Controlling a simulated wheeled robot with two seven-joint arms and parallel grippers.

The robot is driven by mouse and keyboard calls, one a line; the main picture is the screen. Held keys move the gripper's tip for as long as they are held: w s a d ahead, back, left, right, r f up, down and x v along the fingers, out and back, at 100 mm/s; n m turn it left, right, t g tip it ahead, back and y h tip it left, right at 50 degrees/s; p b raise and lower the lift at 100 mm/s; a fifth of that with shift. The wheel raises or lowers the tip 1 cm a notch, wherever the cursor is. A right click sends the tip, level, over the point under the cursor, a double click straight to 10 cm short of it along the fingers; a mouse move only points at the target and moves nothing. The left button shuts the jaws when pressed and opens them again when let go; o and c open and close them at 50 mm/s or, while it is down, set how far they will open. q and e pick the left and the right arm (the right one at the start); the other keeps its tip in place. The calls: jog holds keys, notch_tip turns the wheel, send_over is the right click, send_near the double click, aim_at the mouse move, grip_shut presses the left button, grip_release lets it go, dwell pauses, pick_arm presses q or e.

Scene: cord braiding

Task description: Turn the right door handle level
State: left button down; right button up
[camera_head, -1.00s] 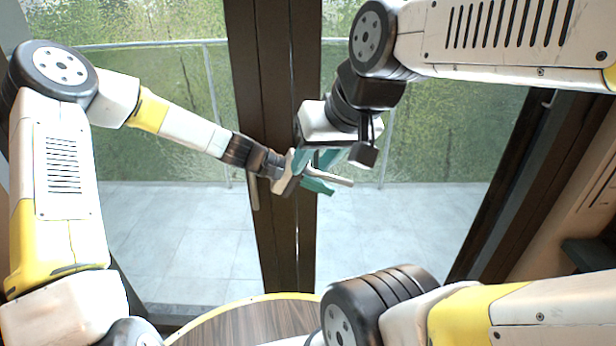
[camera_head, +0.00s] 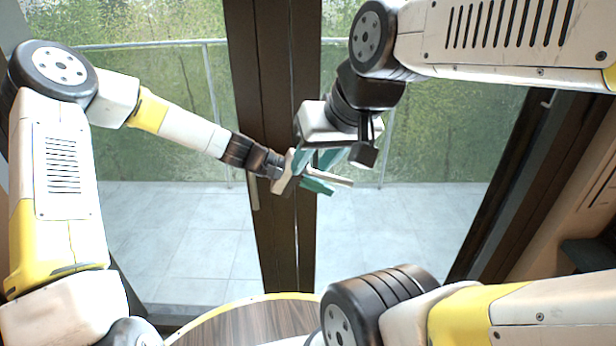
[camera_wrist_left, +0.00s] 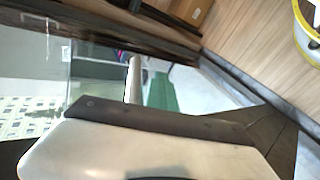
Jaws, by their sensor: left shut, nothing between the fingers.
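The right door handle (camera_head: 338,180) is a pale bar beside the grippers, in front of the dark door frame. Its free end points right and slightly down, close to level. Its inner end is hidden by the grippers. My left gripper (camera_head: 320,187) is shut and empty, with its teal fingers just below the bar; I cannot tell whether they touch it. My right gripper (camera_head: 315,159) is just above the bar, its teal fingers pointing down with a gap between them. The left door handle (camera_head: 254,192) hangs down, upright, partly behind my left wrist.
The dark door frames (camera_head: 283,235) meet in the middle, with glass on both sides and a tiled balcony behind. A round wooden table (camera_head: 250,325) with a yellow rim stands at the bottom. The two grippers are very close together.

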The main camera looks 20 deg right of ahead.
aim_at(328, 177)
pick_arm(q)
jog(key=shift+s+d+r, duration=0.1)
jog(key=shift+d+r, duration=0.6)
jog(key=shift+r, duration=0.35)
jog(key=shift+w+a+r, duration=0.15)
jog(key=shift+w+r, duration=0.05)
jog(key=shift+r, duration=0.35)
jog(key=s+a+r, duration=0.1)
jog(key=s+a, duration=0.2)
jog(key=s, duration=0.4)
jog(key=s+a, duration=0.4)
jog(key=s, duration=0.4)
jog(key=shift+a+r, duration=0.3)
jog(key=shift+r, duration=0.1)
jog(key=shift+f, duration=0.1)
